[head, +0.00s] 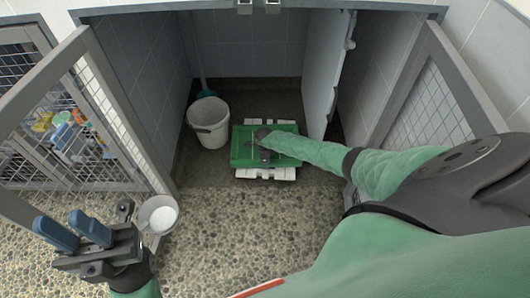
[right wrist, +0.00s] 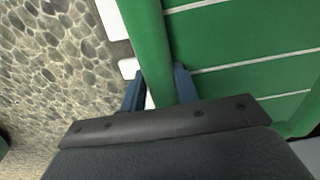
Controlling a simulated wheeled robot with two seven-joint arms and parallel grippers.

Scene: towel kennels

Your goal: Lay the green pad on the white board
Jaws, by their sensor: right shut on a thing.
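The green pad (head: 284,147) is over the white board (head: 287,174) on the kennel floor in the head view. Slatted white edges of the board show in front of and behind the pad. My right gripper (head: 265,154) is at the pad's near edge. In the right wrist view, the right gripper's blue fingers (right wrist: 160,90) are shut on the pad's rolled green rim (right wrist: 150,40). I cannot tell whether the pad rests fully on the board. White parts of the board (right wrist: 128,68) show below the rim. My left gripper (head: 75,230) is empty, fingers apart, at the lower left.
A small bowl (head: 158,214) is near my left gripper. Open mesh doors flank the kennel, and a grey panel (head: 325,70) stands at the right.

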